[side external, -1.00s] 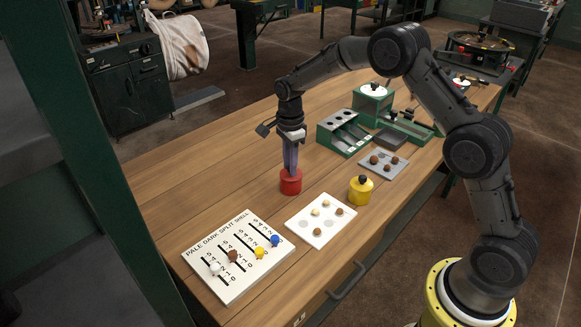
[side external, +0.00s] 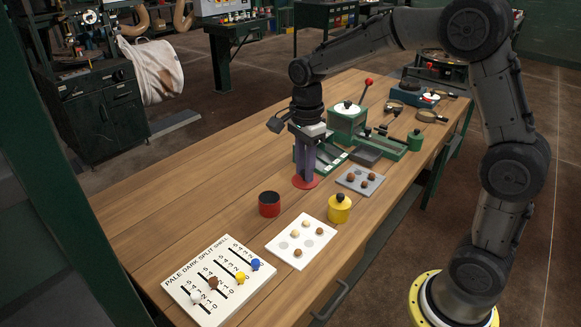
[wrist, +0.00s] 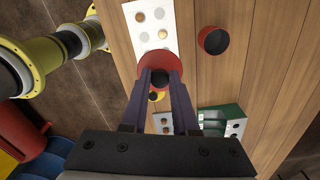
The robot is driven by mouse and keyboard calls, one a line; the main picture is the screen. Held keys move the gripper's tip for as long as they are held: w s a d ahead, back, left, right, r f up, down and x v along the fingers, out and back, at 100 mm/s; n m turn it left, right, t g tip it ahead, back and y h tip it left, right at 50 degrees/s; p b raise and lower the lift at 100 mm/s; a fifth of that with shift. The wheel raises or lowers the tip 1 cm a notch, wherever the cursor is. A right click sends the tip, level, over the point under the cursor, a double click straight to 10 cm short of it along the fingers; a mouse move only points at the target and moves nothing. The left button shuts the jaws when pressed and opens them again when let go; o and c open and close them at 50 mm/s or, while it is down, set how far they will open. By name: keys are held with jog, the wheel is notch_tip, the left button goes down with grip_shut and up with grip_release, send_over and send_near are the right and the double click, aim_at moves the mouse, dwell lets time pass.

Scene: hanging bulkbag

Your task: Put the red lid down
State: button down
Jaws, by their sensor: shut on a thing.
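My gripper (side external: 306,176) points down over the table, and its purple fingers are shut on the red lid (side external: 300,184). In the wrist view the red lid (wrist: 147,62) is a round disc between the fingertips (wrist: 160,82), with its dark knob gripped. The lid is at or slightly above the wood; I cannot tell whether it touches. The red pot (side external: 269,206) stands open on the table, left of the lid, with its dark inside showing. The open red pot also shows in the wrist view (wrist: 213,41).
A yellow lidded jar (side external: 340,211) and a white card (side external: 287,253) with nuts stand in front. A grey tray (side external: 346,184) with nuts and a green sorting box (side external: 334,166) are close to my gripper. The lettered board (side external: 205,306) is front left. The table's left side is clear.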

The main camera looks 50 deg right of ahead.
jog(key=shift+s+a+r, duration=0.1)
jog(key=shift+s, duration=0.25)
jog(key=w+a+f, duration=0.1)
jog(key=a+f, duration=0.3)
jog(key=a, duration=0.3)
jog(key=w+f, duration=0.3)
jog(key=w, duration=0.1)
jog(key=w+a+f, duration=0.1)
jog(key=w+f, duration=0.2)
jog(key=w, duration=0.1)
jog(key=w+f, duration=0.3)
jog(key=w, duration=0.2)
jog(key=shift+a+f, duration=0.2)
jog(key=shift+f, duration=0.1)
jog(key=shift+w+f, duration=0.2)
jog(key=shift+f, duration=1.55)
jog(key=shift+f, duration=0.1)
jog(key=c, duration=0.7)
grip_release()
